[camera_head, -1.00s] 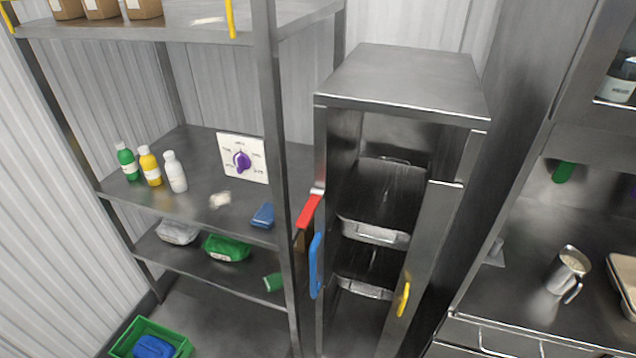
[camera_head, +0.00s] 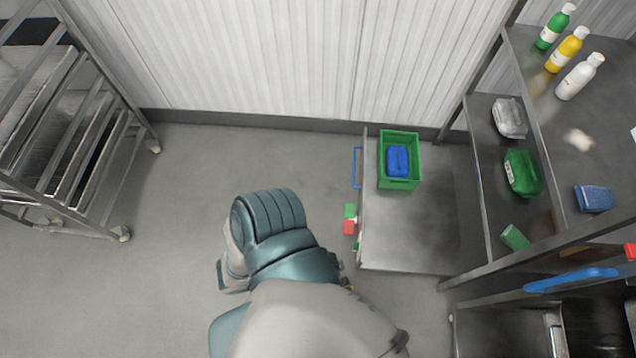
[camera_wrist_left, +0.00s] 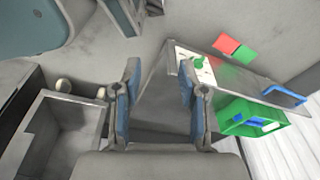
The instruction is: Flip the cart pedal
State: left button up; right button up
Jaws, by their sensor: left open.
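The cart (camera_head: 412,235) is a low grey platform on the floor with a blue handle (camera_head: 357,167) at its left side. A green pad (camera_head: 350,211) and a red pad (camera_head: 349,227), which look like the pedal, stick out from its left edge. In the left wrist view the red pad (camera_wrist_left: 226,43) and green pad (camera_wrist_left: 243,53) lie beyond the right finger, apart from it. My left gripper (camera_wrist_left: 160,95) is open and empty, above and beside the cart. Its fingers are hidden in the head view behind my teal and grey arm.
A green crate (camera_head: 399,183) with a blue item (camera_head: 397,161) stands on the cart. A shelf (camera_head: 565,130) with bottles is at the right. A wheeled rack (camera_head: 70,130) stands at the left. The floor between rack and cart is clear apart from my arm.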

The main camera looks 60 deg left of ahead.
aim_at(350, 209)
jog(key=k+l+u, duration=0.1)
jog(key=u, duration=0.4)
jog(key=k+u, duration=0.3)
jog(key=u, duration=0.2)
jog(key=k+u, duration=0.2)
jog(key=u, duration=0.25)
